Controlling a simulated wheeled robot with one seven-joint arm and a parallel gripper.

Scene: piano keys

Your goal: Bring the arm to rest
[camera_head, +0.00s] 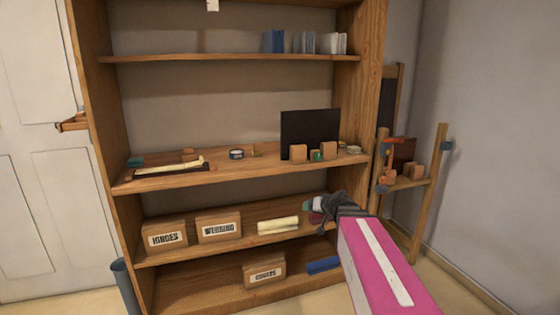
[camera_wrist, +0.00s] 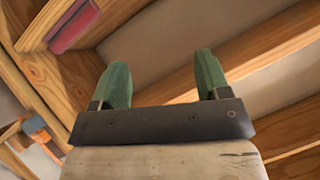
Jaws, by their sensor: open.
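My gripper (camera_head: 315,210) is at the right part of the wooden shelf unit (camera_head: 230,176), in front of the lower shelves in the head view. My pink and grey arm reaches up to it from the lower right. In the wrist view, the two green fingers of my gripper (camera_wrist: 160,85) stand well apart. Nothing shows between them except shelf boards and a pale back panel behind. In the head view the fingertips are small and partly hidden by the wrist.
A cream roll (camera_head: 278,226) lies just left of my gripper. Labelled boxes (camera_head: 165,237) stand farther left. A blue item (camera_head: 323,265) lies on the bottom shelf below. A dark panel (camera_head: 310,128) stands above. A small wooden stand (camera_head: 413,182) is at the right.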

